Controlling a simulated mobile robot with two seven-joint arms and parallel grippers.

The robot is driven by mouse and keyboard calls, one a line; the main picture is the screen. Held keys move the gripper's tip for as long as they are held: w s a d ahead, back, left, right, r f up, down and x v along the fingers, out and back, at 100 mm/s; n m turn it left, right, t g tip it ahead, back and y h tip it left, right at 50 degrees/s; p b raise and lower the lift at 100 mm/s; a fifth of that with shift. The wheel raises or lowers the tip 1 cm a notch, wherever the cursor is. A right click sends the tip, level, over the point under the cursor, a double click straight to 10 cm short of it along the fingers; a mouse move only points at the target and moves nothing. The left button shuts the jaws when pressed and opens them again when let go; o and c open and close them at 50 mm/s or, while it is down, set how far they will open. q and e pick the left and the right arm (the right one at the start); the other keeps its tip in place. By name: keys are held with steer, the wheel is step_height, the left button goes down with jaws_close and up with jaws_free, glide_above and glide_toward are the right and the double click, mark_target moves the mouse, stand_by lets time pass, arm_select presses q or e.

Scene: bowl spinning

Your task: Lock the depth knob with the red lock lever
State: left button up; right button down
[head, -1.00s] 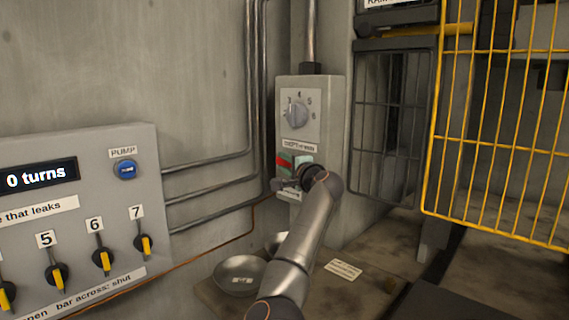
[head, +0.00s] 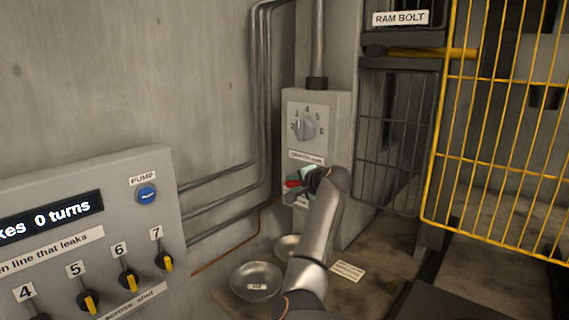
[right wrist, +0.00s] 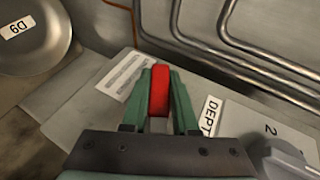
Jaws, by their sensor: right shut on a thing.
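The depth knob (head: 305,127) is a grey dial with a numbered scale on the upper front of a grey box (head: 338,112). It also shows at the lower right of the right wrist view (right wrist: 280,158). The red lock lever (head: 292,184) is below the knob and its label; in the right wrist view the red lever (right wrist: 159,90) stands between green fingers. My right gripper (head: 300,180) is shut on the lever, and my arm hides part of the box's lower front. My left gripper is not in view.
A panel with a blue pump button (head: 147,194) and several yellow-handled valves (head: 129,281) is at the left. Metal bowls (head: 256,281) sit below the box. A yellow cage door (head: 500,130) stands at the right. Pipes run along the wall.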

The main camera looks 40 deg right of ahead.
steer(key=shift+s+f+n+g+p, duration=0.25)
steer(key=shift+n+g+p, duration=0.05)
steer(key=shift+g+p, duration=0.65)
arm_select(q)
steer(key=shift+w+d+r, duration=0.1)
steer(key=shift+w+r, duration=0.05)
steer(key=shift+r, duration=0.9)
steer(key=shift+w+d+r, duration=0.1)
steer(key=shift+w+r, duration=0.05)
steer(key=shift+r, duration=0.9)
arm_select(e)
steer(key=s+f+n+g, duration=0.2)
steer(key=s+g, duration=0.3)
steer(key=g, duration=0.5)
steer(key=shift+s+d+f, duration=0.2)
steer(key=shift+f, duration=0.5)
arm_select(q)
steer(key=shift+p, duration=0.3)
arm_select(e)
steer(key=shift+s+g, duration=0.1)
steer(key=shift+g, duration=0.25)
steer(key=c, duration=0.7)
jaws_free()
steer(key=shift+r, duration=0.1)
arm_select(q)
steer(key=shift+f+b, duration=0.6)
arm_select(e)
steer(key=v, duration=1.2)
steer(key=shift+r, duration=0.25)
